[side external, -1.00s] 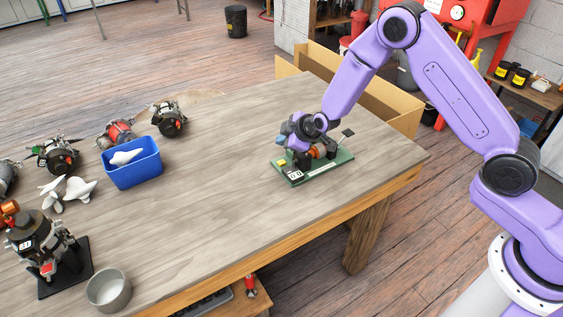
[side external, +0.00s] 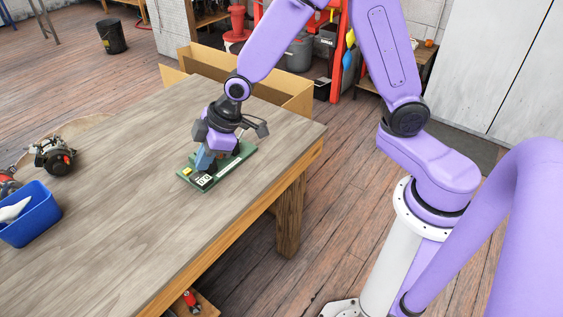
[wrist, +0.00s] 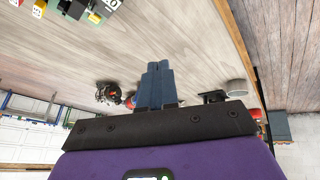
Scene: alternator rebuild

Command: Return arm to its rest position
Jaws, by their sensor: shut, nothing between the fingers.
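My gripper (side external: 205,160) is shut and empty, with its blue-grey fingers together. In the side view it appears in front of the green board (side external: 243,154), hiding part of it; I cannot tell the height gap there. In the wrist view the closed fingers (wrist: 157,67) point out over the wooden table, with nothing between them. The green board with its yellow and red blocks shows at the top left of the wrist view (wrist: 66,12), apart from the fingers. My arm reaches down to the table from the upper right of the side view.
The wooden table (side external: 120,235) has clear room left of the board. A blue bin (side external: 30,222) holds a white piece at the left, near an alternator (side external: 52,157). A cardboard box (side external: 285,97) stands behind the table. A grey bowl (wrist: 236,86) shows in the wrist view.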

